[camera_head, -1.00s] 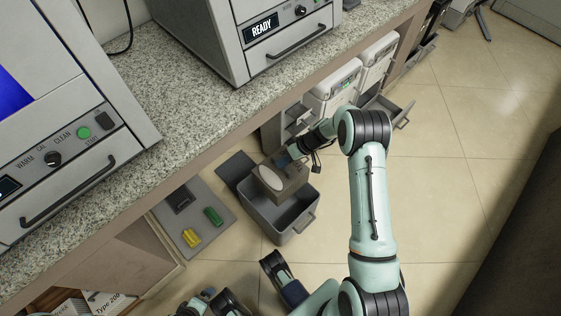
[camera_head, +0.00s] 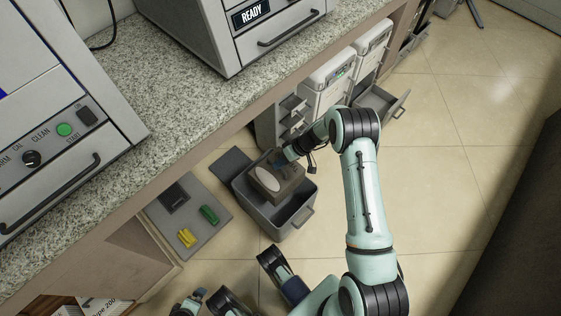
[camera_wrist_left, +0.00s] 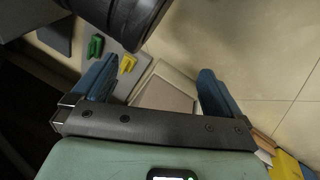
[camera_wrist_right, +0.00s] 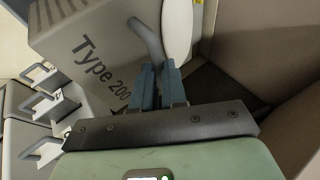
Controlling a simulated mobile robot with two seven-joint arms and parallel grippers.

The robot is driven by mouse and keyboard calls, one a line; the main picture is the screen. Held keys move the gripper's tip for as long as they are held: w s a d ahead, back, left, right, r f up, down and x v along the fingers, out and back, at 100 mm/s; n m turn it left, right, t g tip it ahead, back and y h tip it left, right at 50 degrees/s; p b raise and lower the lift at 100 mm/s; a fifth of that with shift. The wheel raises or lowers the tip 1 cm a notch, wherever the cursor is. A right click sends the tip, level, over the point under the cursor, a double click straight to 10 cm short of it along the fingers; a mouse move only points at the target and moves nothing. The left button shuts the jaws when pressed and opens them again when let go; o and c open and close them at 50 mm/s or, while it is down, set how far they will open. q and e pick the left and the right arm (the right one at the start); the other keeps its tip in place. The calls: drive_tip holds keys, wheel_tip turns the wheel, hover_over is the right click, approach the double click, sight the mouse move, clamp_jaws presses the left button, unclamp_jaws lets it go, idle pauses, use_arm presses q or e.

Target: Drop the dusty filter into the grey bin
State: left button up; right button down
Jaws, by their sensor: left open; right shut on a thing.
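The filter (camera_head: 285,186) is a boxy grey-brown piece with a pale oval face. In the head view it is over the grey bin (camera_head: 262,222), partly covering its opening. In the right wrist view the filter (camera_wrist_right: 75,40) is marked "Type 200" and has a grey bar handle. My right gripper (camera_wrist_right: 172,88) is shut on that handle; in the head view the right gripper (camera_head: 284,160) is at the filter's far side. Whether the filter is below the bin's rim is unclear. My left gripper (camera_wrist_left: 155,92) is open and empty, away from the bin.
A grey mat (camera_head: 160,215) with a green block (camera_head: 209,214) and a yellow block (camera_head: 187,238) lies left of the bin. The counter (camera_head: 170,90) runs above on the left. An open drawer (camera_head: 395,104) juts out beyond the right arm. Floor on the right is clear.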

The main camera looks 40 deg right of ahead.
drive_tip(key=c, duration=1.1)
unclamp_jaws()
drive_tip(key=shift+r, duration=0.1)
drive_tip(key=shift+s, duration=0.1)
drive_tip(key=shift+s+d+r, duration=0.1)
drive_tip(key=shift+d+r, duration=0.15)
drive_tip(key=shift+r, duration=0.05)
drive_tip(key=p+v, duration=0.1)
drive_tip(key=v, duration=0.2)
drive_tip(key=shift+r, duration=0.1)
use_arm(q)
drive_tip(key=shift+h, duration=0.3)
drive_tip(key=r, duration=0.1)
drive_tip(key=s+d+r+p, duration=0.1)
drive_tip(key=r, duration=0.1)
drive_tip(key=shift+s+d+r+p, duration=0.2)
drive_tip(key=shift+s+d+p, duration=0.1)
drive_tip(key=shift+d, duration=0.1)
use_arm(e)
drive_tip(key=v, duration=0.9)
drive_tip(key=shift+r, duration=0.15)
